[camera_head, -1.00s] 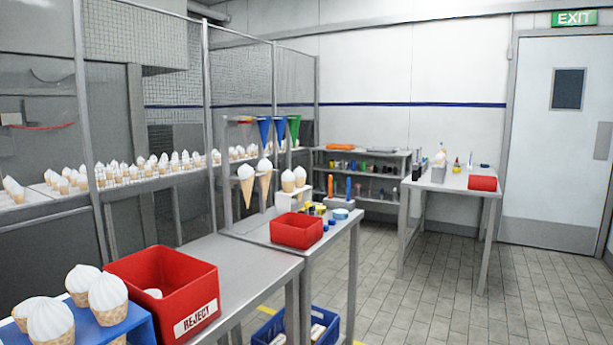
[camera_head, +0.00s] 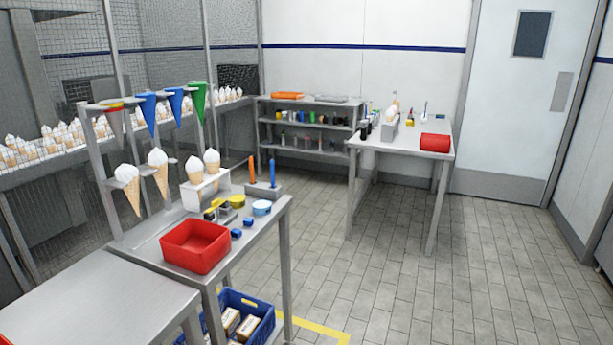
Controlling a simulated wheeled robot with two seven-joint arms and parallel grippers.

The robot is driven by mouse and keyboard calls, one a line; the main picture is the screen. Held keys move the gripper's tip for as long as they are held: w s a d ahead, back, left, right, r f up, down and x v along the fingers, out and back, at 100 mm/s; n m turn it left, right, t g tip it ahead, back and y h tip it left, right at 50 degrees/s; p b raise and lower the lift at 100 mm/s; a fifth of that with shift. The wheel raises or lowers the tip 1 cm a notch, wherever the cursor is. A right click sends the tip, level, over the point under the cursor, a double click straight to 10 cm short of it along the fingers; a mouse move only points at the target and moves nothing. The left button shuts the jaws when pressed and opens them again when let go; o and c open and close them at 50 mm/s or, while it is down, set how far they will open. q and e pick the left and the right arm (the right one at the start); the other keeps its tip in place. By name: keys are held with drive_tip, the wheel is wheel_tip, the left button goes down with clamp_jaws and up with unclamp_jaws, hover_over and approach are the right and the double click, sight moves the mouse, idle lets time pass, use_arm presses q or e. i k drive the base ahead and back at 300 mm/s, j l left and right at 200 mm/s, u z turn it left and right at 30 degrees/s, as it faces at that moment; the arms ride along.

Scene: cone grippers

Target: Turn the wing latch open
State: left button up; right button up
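I cannot make out a wing latch for certain in the head view. Small yellow, black and grey parts (camera_head: 222,212) lie on the near steel workbench (camera_head: 150,243), behind a red bin (camera_head: 195,245). They are too small to tell whether one is a latch. Two small blue pieces (camera_head: 248,222) and a light-blue round item (camera_head: 262,208) lie to their right. Neither of my grippers shows in this view.
Cones in a white holder (camera_head: 205,185) and a rack with coloured funnels (camera_head: 150,110) stand on the bench. A blue crate (camera_head: 262,308) is below. Another table (camera_head: 420,150) and a shelf (camera_head: 305,123) stand further back. Tiled floor (camera_head: 400,285) is open at right.

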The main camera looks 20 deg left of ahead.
sight(217, 202)
drive_tip(key=i+l, duration=0.15)
drive_tip(key=i, duration=0.7)
drive_tip(key=i+l+z, duration=0.15)
drive_tip(key=i, duration=0.75)
drive_tip(key=i+u, duration=0.25)
drive_tip(key=u, duration=0.15)
drive_tip(key=i+l+u, duration=0.1)
drive_tip(key=i+u, duration=0.25)
drive_tip(key=i+l+u, duration=0.15)
drive_tip(key=u, duration=0.25)
drive_tip(key=i+l+u, duration=0.25)
drive_tip(key=u, duration=0.15)
